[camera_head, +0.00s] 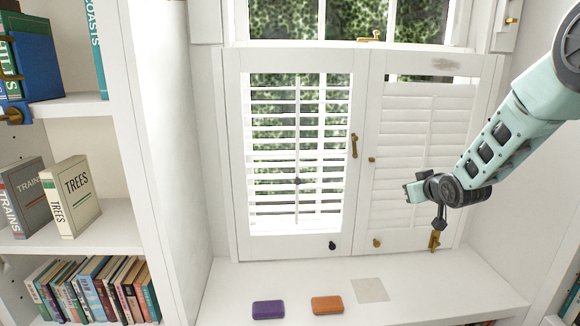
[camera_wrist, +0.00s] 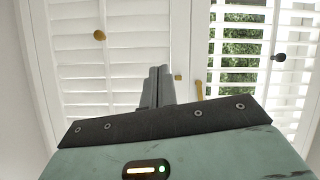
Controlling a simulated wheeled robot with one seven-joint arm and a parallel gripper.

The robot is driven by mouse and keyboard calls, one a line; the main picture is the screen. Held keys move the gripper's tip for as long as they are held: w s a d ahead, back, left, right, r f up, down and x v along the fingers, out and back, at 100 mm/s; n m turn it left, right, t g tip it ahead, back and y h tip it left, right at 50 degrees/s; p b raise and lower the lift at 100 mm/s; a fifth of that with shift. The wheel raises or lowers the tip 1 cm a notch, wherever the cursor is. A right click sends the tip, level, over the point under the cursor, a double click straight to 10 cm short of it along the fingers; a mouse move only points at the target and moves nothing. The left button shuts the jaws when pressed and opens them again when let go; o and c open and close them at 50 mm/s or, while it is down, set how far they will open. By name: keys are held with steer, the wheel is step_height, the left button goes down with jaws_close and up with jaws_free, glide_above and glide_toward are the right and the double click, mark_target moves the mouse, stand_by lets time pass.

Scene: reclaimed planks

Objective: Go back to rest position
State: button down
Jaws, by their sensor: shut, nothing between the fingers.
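My gripper (camera_head: 411,191) is raised in front of the right shutter panel (camera_head: 420,150), above the white window seat. In the wrist view my gripper (camera_wrist: 158,72) has its two fingers together, with nothing between them. The same view shows the slatted shutters, with a brass knob (camera_wrist: 99,35) at the left and a dark knob (camera_wrist: 279,57) at the right. My arm comes in from the upper right in the head view.
A purple block (camera_head: 268,309), an orange block (camera_head: 327,305) and a pale square (camera_head: 370,290) lie on the window seat (camera_head: 440,285). A bookshelf (camera_head: 95,235) with several books stands at the left. Space around my gripper looks free.

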steer(key=s+a+n+g+y, duration=0.2)
steer(key=s+a+g, duration=0.5)
steer(key=s+a, duration=1.55)
steer(key=s+f+n+g+h, duration=0.1)
steer(key=s+g, duration=0.4)
steer(key=s, duration=2)
steer(key=shift+d+n+g+h, duration=0.35)
steer(key=shift+n+g+h, duration=0.05)
steer(key=shift+n, duration=0.5)
